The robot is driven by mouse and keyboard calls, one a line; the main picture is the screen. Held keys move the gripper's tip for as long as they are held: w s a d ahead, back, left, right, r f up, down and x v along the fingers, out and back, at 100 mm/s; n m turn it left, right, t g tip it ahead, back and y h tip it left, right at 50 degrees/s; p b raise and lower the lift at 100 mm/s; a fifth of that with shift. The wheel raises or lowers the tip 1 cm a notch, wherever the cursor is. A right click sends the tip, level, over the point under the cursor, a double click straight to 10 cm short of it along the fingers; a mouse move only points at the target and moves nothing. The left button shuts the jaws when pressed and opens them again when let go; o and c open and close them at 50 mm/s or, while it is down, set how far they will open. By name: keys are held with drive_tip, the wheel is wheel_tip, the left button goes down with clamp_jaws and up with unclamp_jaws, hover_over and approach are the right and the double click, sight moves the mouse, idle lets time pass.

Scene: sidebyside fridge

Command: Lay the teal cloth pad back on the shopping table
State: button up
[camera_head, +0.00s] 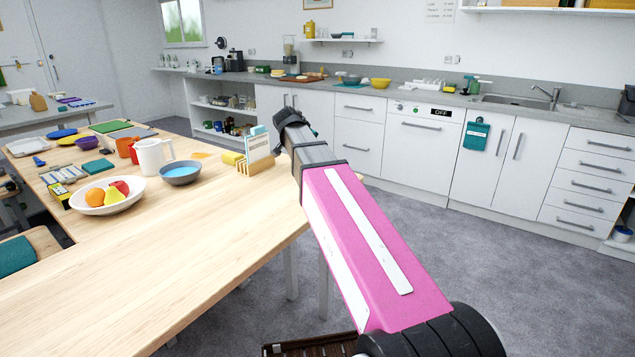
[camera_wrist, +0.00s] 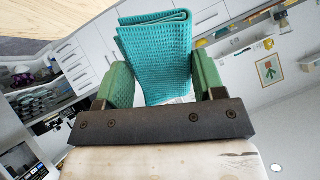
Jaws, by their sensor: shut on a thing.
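The teal cloth pad (camera_wrist: 155,55), folded and waffle-textured, stands between the two green finger pads of my gripper (camera_wrist: 162,80) in the wrist view. My gripper is shut on it, and the cloth sticks out beyond the fingertips. In the head view my arm reaches over the right edge of the long wooden table (camera_head: 170,270). The arm's end hides most of the gripper there, and I cannot clearly make out the held cloth. A wooden table surface (camera_wrist: 30,48) shows at the upper left of the wrist view. I cannot tell which table is the shopping table.
A card holder (camera_head: 255,165), blue bowl (camera_head: 180,173), white jug (camera_head: 153,157) and fruit bowl (camera_head: 107,205) stand on the wooden table. Another flat teal item (camera_head: 98,167) lies farther left. The table's near part is bare. A grey table (camera_head: 60,118) stands behind.

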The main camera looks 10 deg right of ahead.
drive_tip(key=s+a+f+m+g+y, duration=0.1)
drive_tip(key=s+a+m+g+y, duration=0.15)
drive_tip(key=s+m+g, duration=0.45)
drive_tip(key=s+a+m+g+y, duration=0.1)
drive_tip(key=s+m+g+y, duration=0.3)
drive_tip(key=m, duration=0.6)
drive_tip(key=shift+t+h, duration=0.65)
drive_tip(key=shift+t, duration=0.25)
drive_tip(key=w+d+f, duration=0.7)
drive_tip(key=shift+w+d, duration=0.15)
drive_tip(key=shift+d, duration=0.15)
drive_tip(key=shift+f, duration=2.05)
drive_tip(key=o, duration=0.9)
drive_tip(key=shift+o, duration=0.2)
wheel_tip(320, 180, up, 12)
